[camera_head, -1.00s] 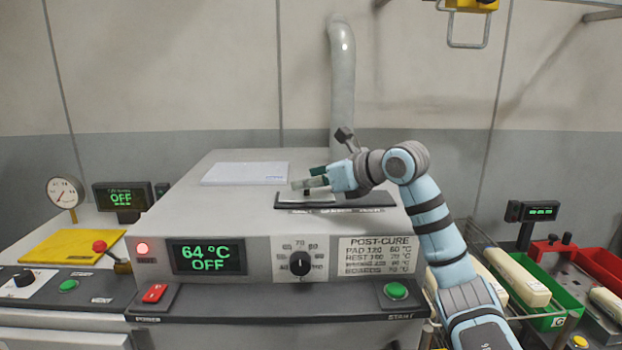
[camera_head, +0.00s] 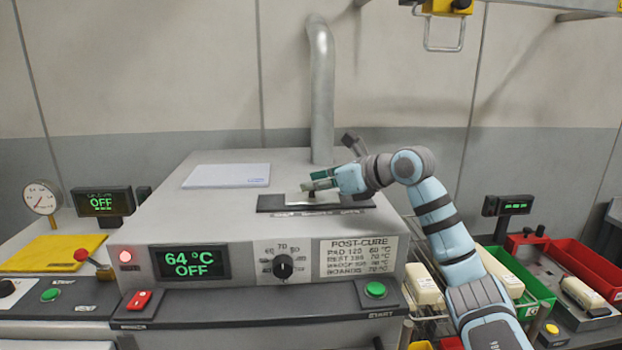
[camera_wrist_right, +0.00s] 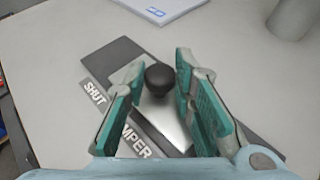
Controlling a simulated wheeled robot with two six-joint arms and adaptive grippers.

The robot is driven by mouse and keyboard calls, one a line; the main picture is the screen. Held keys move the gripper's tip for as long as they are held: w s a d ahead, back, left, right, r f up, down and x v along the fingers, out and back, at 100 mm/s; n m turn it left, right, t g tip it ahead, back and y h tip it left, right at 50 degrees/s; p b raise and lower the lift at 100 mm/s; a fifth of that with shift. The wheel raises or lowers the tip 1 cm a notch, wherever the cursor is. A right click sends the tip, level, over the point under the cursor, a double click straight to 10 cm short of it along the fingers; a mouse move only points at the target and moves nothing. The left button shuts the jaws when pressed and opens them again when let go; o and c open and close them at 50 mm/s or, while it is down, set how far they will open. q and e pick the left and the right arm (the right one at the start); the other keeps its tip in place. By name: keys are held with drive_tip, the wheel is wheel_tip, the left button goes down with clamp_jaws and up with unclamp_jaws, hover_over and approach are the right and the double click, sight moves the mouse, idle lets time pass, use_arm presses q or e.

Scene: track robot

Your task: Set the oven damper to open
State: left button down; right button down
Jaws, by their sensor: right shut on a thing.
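The oven damper is a slide on a dark plate (camera_head: 270,203) on top of the grey oven, with a bright metal slide (camera_wrist_right: 160,115) and a round black knob (camera_wrist_right: 159,77). My right gripper (camera_head: 318,181) is shut on the knob, its fingers on either side of it in the wrist view (camera_wrist_right: 158,72). A "SHUT" label (camera_wrist_right: 95,92) lies at the plate's left end, and part of a "DAMPER" label (camera_wrist_right: 134,140) shows nearer the gripper. The right part of the plate is partly hidden by my fingers. My left gripper is out of view.
The oven front has a display (camera_head: 191,262) reading 64 °C OFF, a black dial (camera_head: 283,266), a red switch (camera_head: 139,299) and a green button (camera_head: 376,289). A white sheet (camera_head: 228,175) lies behind the damper. A vertical pipe (camera_head: 321,90) rises at the oven's back.

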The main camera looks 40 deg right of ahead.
sight(338, 198)
drive_tip(key=s+d, duration=0.1)
drive_tip(key=d, duration=0.2)
drive_tip(key=s+d+b, duration=0.1)
drive_tip(key=shift+s+d, duration=0.25)
drive_tip(key=shift+s, duration=0.1)
drive_tip(key=shift+a+r, duration=0.1)
drive_tip(key=shift+a, duration=0.2)
drive_tip(key=c, duration=1.4)
unclamp_jaws()
drive_tip(key=shift+d, duration=0.25)
drive_tip(key=shift+o, duration=0.2)
drive_tip(key=shift+w, duration=0.1)
wheel_tip(338, 198, up, 10)
drive_tip(key=shift+d, duration=0.1)
